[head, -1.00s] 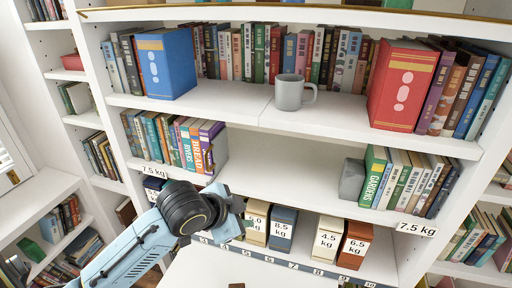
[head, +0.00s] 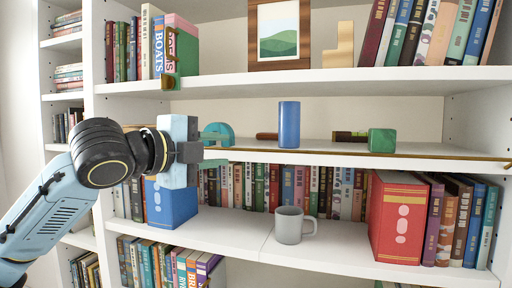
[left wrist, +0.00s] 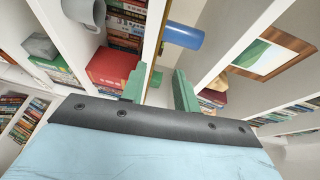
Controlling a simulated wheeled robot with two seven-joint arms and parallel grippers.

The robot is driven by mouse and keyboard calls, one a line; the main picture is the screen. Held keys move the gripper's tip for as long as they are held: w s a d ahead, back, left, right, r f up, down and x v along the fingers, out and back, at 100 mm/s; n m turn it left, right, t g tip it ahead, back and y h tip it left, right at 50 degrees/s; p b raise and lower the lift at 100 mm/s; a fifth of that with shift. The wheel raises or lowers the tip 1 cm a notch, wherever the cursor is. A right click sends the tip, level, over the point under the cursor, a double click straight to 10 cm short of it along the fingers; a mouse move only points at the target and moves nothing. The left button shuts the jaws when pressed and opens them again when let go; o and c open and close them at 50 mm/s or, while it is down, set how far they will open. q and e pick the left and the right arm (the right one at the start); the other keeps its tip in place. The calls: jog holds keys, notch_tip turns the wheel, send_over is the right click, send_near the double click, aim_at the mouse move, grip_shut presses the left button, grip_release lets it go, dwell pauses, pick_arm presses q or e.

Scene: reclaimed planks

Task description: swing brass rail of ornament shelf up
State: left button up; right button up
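The ornament shelf (head: 330,154) crosses the middle of the head view. Its thin brass rail (head: 400,154) lies low along the front edge and also shows in the left wrist view (left wrist: 157,45). My left gripper (head: 216,152) is at the shelf's left part, with its green fingers pointing right along the front edge. In the left wrist view the fingers (left wrist: 159,88) are apart, and the rail runs into the gap between them; I cannot tell whether they touch it. My right gripper is out of view.
Below are books and a grey mug (head: 290,226). Above, a framed picture (head: 279,33) stands on the upper shelf (head: 300,84).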

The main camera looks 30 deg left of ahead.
aim_at(259, 149)
pick_arm(q)
jog(key=w+p, duration=0.1)
jog(key=w, duration=0.2)
jog(key=w+d+p, duration=0.1)
jog(key=w, duration=0.3)
jog(key=w+d+f+p, duration=0.1)
jog(key=w, duration=0.3)
jog(key=shift+w+p, duration=0.25)
jog(key=shift+p, duration=0.1)
